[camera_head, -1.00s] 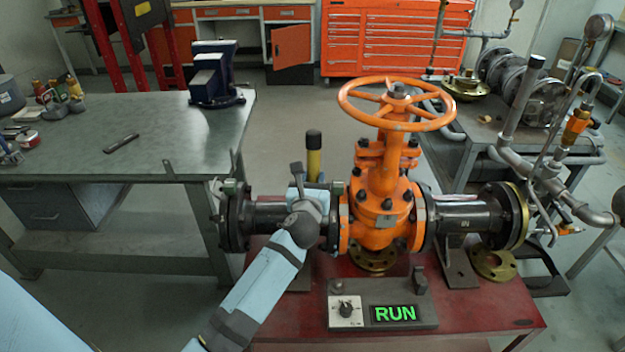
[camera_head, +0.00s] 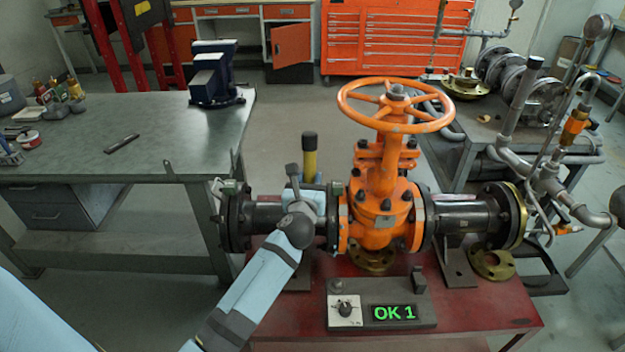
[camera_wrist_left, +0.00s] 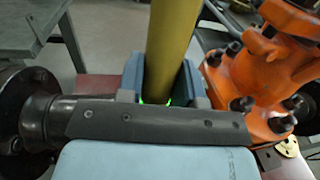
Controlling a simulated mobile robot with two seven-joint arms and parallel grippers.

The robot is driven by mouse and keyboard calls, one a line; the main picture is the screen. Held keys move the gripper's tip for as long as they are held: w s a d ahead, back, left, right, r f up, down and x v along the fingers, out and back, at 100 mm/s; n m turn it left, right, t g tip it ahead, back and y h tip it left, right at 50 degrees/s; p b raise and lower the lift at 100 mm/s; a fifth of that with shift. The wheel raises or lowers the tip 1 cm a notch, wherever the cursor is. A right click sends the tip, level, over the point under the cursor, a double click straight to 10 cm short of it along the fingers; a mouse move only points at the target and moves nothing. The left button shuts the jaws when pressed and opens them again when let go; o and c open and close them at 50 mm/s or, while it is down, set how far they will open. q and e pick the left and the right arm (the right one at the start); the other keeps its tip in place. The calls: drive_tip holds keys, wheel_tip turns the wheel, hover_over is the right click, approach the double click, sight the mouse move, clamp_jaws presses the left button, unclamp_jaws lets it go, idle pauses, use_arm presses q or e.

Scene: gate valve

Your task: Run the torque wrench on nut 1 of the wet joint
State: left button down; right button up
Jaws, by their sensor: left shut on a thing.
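The torque wrench (camera_head: 310,160) stands upright with a yellow body and black top, at the left flange joint of the orange gate valve (camera_head: 385,205). My left gripper (camera_head: 308,188) is shut on it; in the left wrist view the yellow body (camera_wrist_left: 172,45) rises between the two blue-grey fingers (camera_wrist_left: 160,82). A green glow shows at the base of the wrench between the fingers. The nut under the wrench is hidden by my gripper and arm. The display box (camera_head: 382,312) on the red bench reads "OK 1" in green. My right gripper is not in view.
The valve's orange handwheel (camera_head: 397,105) stands above and to the right of my gripper. Black pipe spools (camera_head: 465,217) extend from the valve. A grey workbench (camera_head: 110,155) with a blue vise (camera_head: 215,75) is at left. Pipework (camera_head: 545,150) crowds the right side.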

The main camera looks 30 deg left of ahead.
use_arm(q)
drive_tip(key=s+a, duration=0.1)
drive_tip(key=s+a+p, duration=0.1)
drive_tip(key=a, duration=0.1)
drive_tip(key=shift+a+r+p, duration=0.1)
drive_tip(key=shift+r+p, duration=0.05)
drive_tip(key=shift+p, duration=0.15)
idle(0.5)
